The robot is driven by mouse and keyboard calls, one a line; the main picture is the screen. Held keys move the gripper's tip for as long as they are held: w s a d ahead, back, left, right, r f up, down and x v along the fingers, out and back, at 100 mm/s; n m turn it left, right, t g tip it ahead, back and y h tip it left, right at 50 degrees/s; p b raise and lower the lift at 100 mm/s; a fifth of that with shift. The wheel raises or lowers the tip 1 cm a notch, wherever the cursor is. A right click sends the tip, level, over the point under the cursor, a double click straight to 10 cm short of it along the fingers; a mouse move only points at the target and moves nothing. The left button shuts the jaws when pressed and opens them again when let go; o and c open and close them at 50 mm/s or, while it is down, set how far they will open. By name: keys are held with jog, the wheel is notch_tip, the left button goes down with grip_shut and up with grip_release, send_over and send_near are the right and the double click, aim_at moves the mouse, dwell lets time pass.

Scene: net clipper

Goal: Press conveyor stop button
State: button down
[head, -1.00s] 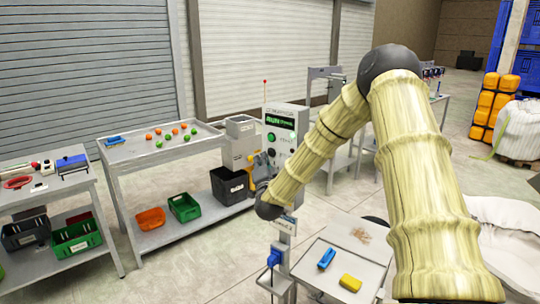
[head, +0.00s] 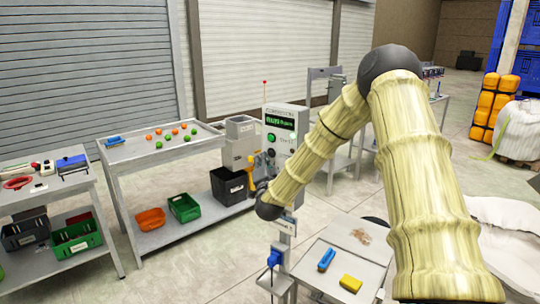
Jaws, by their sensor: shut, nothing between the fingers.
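A grey control panel (head: 301,116) stands at the middle of the head view, with a green lettered display (head: 280,121) and a green round button (head: 271,137) below it. I cannot make out a stop button; the lower part of the panel is partly hidden by my gripper and arm.
A sorting table (head: 135,152) with orange and green balls stands left, above green, orange and black bins. A small table (head: 313,273) with a blue block (head: 326,259) and a yellow block (head: 351,284) is in front.

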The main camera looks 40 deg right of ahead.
jog(key=shift+w+d+b, duration=0.25)
jog(key=shift+d+b, duration=0.25)
jog(key=shift+d, duration=0.3)
dwell(1.3)
jog(key=shift+a, duration=0.15)
jog(key=shift+s+a+b, duration=0.25)
jog(key=shift+a+b, duration=0.1)
jog(key=shift+a, duration=0.35)
jog(key=a, duration=0.1)
jog(key=s+a+b, duration=0.1)
jog(key=a, duration=0.2)
jog(key=shift+s+a+r, duration=0.1)
jog(key=shift+s+a, duration=0.2)
jog(key=shift+a, duration=0.1)
dwell(0.4)
dwell(0.7)
